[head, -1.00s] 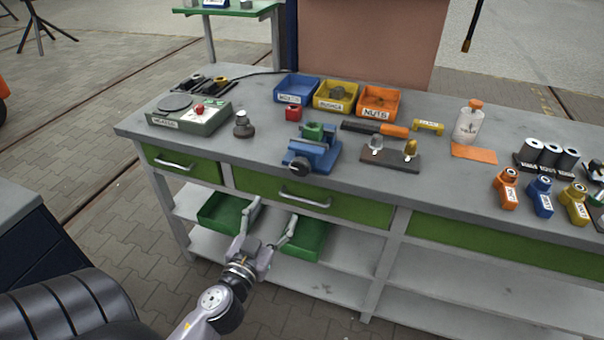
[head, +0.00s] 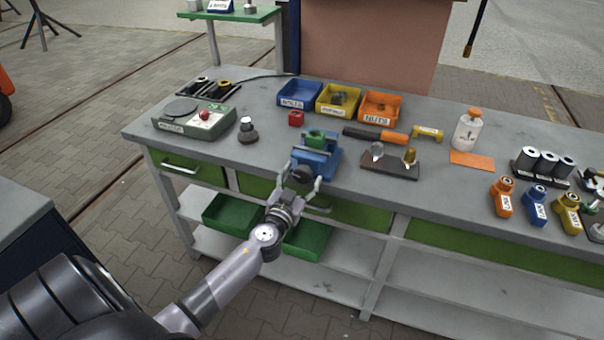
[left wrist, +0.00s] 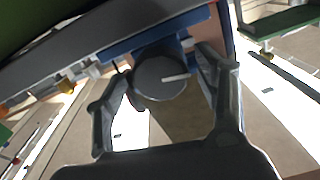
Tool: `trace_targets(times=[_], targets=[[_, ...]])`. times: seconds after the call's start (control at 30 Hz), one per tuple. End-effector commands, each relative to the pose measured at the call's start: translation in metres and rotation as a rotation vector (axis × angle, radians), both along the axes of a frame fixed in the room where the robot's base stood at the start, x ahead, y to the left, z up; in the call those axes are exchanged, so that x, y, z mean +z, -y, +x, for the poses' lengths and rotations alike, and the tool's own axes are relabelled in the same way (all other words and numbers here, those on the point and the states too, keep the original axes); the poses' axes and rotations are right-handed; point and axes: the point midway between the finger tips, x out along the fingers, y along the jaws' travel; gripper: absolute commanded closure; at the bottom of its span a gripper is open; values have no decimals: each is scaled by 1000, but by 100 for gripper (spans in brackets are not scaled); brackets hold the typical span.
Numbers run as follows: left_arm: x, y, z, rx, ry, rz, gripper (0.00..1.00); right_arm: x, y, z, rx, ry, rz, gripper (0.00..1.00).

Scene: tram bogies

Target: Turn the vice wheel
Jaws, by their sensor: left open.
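The blue vice (head: 318,160) stands at the front edge of the workbench, with a green piece (head: 316,137) between its jaws. Its dark round wheel (head: 303,174) faces the front. My left gripper (head: 303,182) is open in front of the vice, with its fingers on either side of the wheel. In the left wrist view the wheel (left wrist: 160,76) shows a pale line on its face and lies between the spread fingers. I cannot tell whether the fingers touch it. My right gripper is not in view.
Blue, yellow and orange bins (head: 380,106) stand behind the vice. A block with two stamps (head: 390,164) is to its right, a dark knob-topped piece (head: 247,132) to its left. Green drawers and trays (head: 308,240) are below the bench top.

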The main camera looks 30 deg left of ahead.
Motion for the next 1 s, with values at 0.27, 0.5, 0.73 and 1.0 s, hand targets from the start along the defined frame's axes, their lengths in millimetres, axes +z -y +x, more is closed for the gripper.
trace_targets(times=[0.27,0.5,0.73,1.0], targets=[[0,-2,7,0,0,0,36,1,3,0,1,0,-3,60],[0,-2,7,0,0,0,44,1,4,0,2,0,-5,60],[0,-2,7,0,0,0,59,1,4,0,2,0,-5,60],[0,-2,7,0,0,0,77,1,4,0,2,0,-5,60]])
